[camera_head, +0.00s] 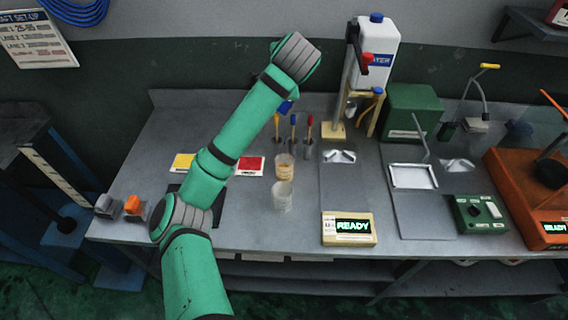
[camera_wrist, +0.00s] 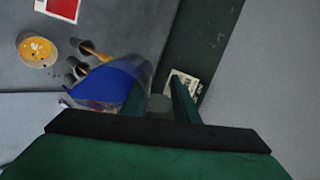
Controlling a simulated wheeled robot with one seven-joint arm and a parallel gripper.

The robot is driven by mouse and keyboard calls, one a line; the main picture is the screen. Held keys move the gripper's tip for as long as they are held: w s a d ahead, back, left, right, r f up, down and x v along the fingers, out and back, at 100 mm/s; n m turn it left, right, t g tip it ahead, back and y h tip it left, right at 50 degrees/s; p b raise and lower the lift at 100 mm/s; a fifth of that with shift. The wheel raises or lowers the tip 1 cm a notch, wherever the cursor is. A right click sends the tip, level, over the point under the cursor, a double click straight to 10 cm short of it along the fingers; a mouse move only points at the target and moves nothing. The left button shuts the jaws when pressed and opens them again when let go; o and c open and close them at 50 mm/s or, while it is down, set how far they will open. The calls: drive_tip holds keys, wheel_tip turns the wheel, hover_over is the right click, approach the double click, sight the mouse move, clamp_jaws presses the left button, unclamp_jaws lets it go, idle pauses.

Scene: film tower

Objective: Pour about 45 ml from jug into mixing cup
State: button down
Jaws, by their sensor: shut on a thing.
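My gripper (camera_wrist: 160,100) is shut on the jug (camera_wrist: 105,82), a clear vessel with a large blue area, seen in the wrist view. The jug looks tilted in that view, and its lower part is partly hidden by my gripper. In the head view my arm hides most of it; a bit of blue (camera_head: 286,106) shows beside the forearm. Two clear cups stand on the bench: one with amber contents (camera_head: 285,168) and a paler one (camera_head: 282,198) in front of it. I cannot tell which is the mixing cup. The amber cup (camera_wrist: 38,49) is left of the jug in the wrist view.
Several coloured-handled tools (camera_head: 309,138) stand behind the cups. A display reading READY (camera_head: 349,229) sits front right of them. A white container on a stand (camera_head: 375,50) is at the back. Yellow (camera_head: 184,162) and red (camera_head: 249,166) cards lie to the left.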

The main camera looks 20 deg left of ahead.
drive_tip(key=shift+d+t, duration=0.1)
drive_tip(key=shift+t, duration=0.2)
drive_tip(key=shift+s, duration=0.15)
drive_tip(key=shift+p, duration=0.3)
idle(0.4)
drive_tip(key=shift+a+y, duration=0.2)
drive_tip(key=shift+y, duration=0.1)
drive_tip(key=shift+d, duration=0.1)
drive_tip(key=shift+t, duration=0.3)
idle(0.5)
drive_tip(key=shift+w+p, duration=0.2)
drive_tip(key=shift+p, duration=0.1)
drive_tip(key=shift+s+a, duration=0.1)
drive_tip(key=shift+a, duration=0.2)
